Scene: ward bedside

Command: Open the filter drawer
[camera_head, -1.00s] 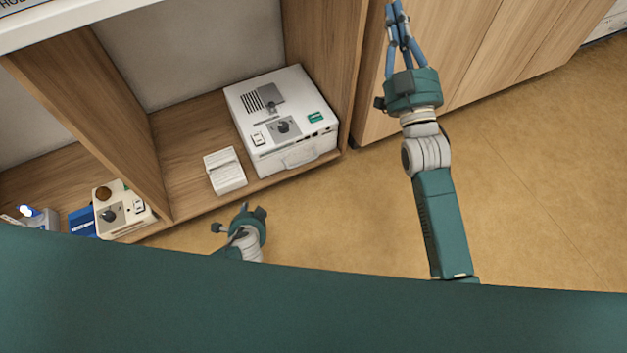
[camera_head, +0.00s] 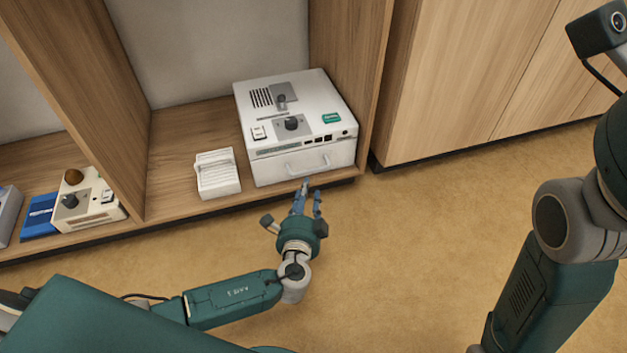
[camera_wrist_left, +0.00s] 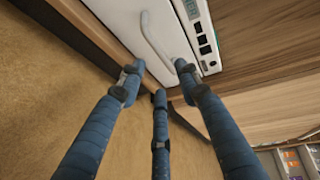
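The filter drawer (camera_head: 275,171) is the plain white lower front of a white boxy device (camera_head: 295,84) on the low wooden shelf. It looks shut, flush with the body. Its grey bar handle (camera_head: 308,165) runs across the front and also shows in the left wrist view (camera_wrist_left: 153,40). My left gripper (camera_head: 307,189) is just in front of and below the handle, pointing at it. In the left wrist view its blue fingers (camera_wrist_left: 160,82) are spread with nothing between them, and the fingertips look short of the handle. My right gripper's fingers are out of view.
A cabinet (camera_head: 465,75) stands at right. The floor in front is clear.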

